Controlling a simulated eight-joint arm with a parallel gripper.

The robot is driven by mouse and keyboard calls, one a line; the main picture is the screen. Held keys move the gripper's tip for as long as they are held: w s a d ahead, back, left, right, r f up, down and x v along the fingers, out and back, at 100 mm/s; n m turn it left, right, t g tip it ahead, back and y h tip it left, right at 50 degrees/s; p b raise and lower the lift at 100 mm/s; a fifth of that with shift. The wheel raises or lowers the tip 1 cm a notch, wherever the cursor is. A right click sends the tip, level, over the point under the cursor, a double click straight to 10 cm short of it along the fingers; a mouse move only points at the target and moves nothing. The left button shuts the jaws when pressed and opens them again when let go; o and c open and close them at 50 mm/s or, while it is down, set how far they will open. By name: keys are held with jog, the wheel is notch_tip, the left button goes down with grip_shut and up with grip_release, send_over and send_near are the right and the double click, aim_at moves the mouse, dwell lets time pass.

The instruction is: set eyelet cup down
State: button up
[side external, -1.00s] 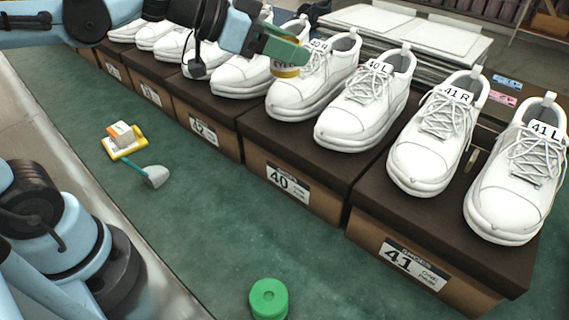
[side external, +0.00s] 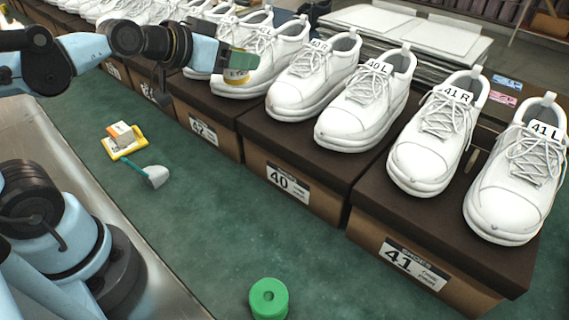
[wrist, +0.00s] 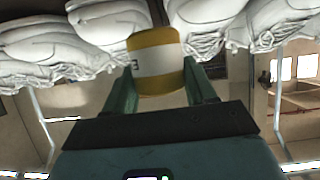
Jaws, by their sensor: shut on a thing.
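The eyelet cup (side external: 237,76) is a small yellow cup with a white label band, only part of its lettering readable. My gripper (side external: 243,64) is shut on it and holds it in the air in front of the white shoes near the size 42 box. In the wrist view the cup (wrist: 157,62) sits between the two green fingers of my gripper (wrist: 160,82), with white shoes behind it. The cup's far side is hidden.
White shoes (side external: 361,105) stand on brown boxes (side external: 290,165) along the green bench. A yellow tray (side external: 127,150) with a small block, a teal-handled scoop (side external: 155,176) and a green round container (side external: 268,298) are on the mat. The mat (side external: 210,225) between them is clear.

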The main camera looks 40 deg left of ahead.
jog(key=shift+s+f, duration=1.85)
jog(key=shift+f, duration=0.65)
jog(key=s+d+f+m+g+h, duration=0.1)
jog(key=d+f+m+g+h, duration=0.3)
jog(key=d, duration=0.8)
jog(key=s+d+r+m+g+h, duration=0.15)
jog(key=d+m+h, duration=0.45)
jog(key=d, duration=0.6)
jog(key=s+d+f+m+g+h, duration=0.2)
jog(key=s+d+m+g, duration=0.7)
jog(key=s+d, duration=0.6)
jog(key=shift+s+d+f+m+g, duration=0.25)
jog(key=shift+d+f+m+g, duration=0.2)
jog(key=shift+d, duration=0.5)
jog(key=shift+w+f, duration=0.1)
jog(key=w+f, duration=0.2)
jog(key=w, duration=0.1)
jog(key=w+f, duration=0.2)
jog(key=w, duration=0.2)
jog(key=w+f, duration=0.3)
jog(key=w, duration=0.1)
jog(key=shift+w+a, duration=0.25)
jog(key=shift+a, duration=0.1)
jog(key=shift+f, duration=1.8)
